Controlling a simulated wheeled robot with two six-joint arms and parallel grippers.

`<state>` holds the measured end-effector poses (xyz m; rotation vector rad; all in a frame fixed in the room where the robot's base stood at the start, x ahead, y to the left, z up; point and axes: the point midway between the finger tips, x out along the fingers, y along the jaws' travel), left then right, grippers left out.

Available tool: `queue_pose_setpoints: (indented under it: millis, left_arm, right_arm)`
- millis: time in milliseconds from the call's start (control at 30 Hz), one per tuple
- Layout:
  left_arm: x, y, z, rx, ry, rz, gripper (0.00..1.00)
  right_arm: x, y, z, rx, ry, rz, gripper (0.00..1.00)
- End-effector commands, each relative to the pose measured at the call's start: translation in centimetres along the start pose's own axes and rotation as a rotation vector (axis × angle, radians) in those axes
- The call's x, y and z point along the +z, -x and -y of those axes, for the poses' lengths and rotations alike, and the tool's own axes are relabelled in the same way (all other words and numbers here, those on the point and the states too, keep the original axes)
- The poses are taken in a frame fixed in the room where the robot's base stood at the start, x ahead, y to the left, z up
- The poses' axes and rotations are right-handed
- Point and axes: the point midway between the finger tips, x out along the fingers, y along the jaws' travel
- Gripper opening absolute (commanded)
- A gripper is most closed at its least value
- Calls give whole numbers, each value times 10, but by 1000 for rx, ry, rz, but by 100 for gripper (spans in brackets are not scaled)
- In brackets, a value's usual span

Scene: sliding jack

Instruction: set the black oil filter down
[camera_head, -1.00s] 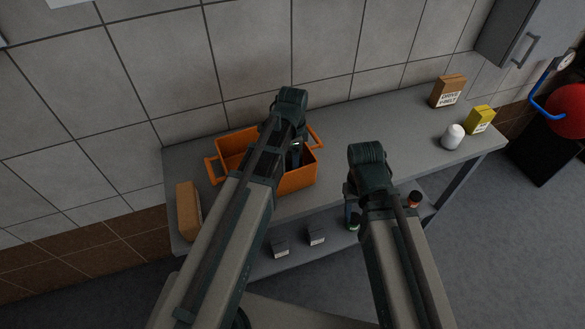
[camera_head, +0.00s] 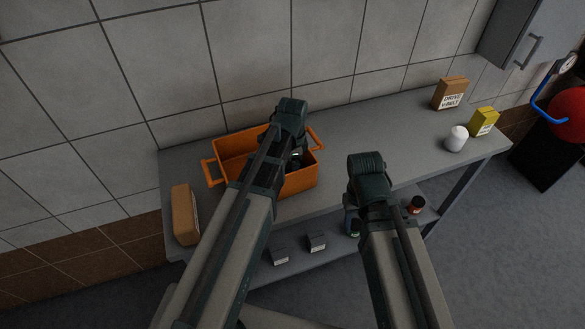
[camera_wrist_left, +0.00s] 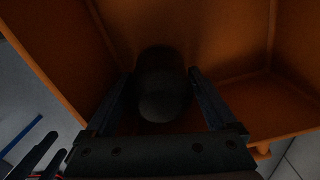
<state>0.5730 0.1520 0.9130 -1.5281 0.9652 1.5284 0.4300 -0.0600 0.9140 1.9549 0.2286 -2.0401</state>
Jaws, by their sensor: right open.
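The black oil filter (camera_wrist_left: 162,88) is a dark rounded cylinder inside the orange crate (camera_wrist_left: 105,45) in the left wrist view. My left gripper (camera_wrist_left: 162,80) reaches down into the crate, with one finger on each side of the filter and its tips close against it. The filter's underside is hidden, so I cannot tell whether it touches the crate floor. In the head view the orange crate (camera_head: 228,170) stands on the bench, and my left wrist hides most of its inside. My right gripper (camera_head: 352,220) is open, low at the bench's front edge, partly hidden by its arm.
A brown box (camera_head: 184,215) stands left of the crate on the grey bench (camera_head: 345,130). A cardboard box (camera_head: 449,93), yellow box (camera_head: 483,121) and white bottle (camera_head: 456,139) stand at the right. Small dark boxes (camera_head: 317,243) sit on the lower shelf. The bench middle is clear.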

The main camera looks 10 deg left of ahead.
Motion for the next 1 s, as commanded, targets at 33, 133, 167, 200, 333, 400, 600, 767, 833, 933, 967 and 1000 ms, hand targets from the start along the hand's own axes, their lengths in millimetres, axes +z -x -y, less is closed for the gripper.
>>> queue_pose_setpoints:
  millis: [33,133,167,200,333,400,600,767,833,933,967,1000]
  left_arm:
    - [0,0,0,0,0,0,90]
    - [0,0,0,0,0,0,90]
    - [0,1,0,0,0,0,90]
    - [0,2,0,0,0,0,90]
    - [0,8,0,0,0,0,90]
    - [0,14,0,0,0,0,90]
    - [0,39,0,0,0,0,90]
    - [0,64,0,0,0,0,90]
    - [0,75,0,0,0,0,90]
    - [0,91,0,0,0,0,90]
    - [0,96,0,0,0,0,90]
    - [0,102,0,0,0,0,90]
  right_arm:
    - [0,0,0,0,0,0,50]
    - [0,0,0,0,0,0,50]
    - [0,1,0,0,0,0,50]
    - [0,2,0,0,0,0,50]
    - [0,8,-1,0,0,0,50]
    - [1,14,-1,0,0,0,50]
    - [2,39,-4,0,0,0,50]
    - [4,64,-6,0,0,0,50]
    - [4,75,-7,0,0,0,50]
    - [5,90,-9,0,1,0,50]
    - [6,95,-9,0,1,0,50]
    - [6,101,-10,0,1,0,50]
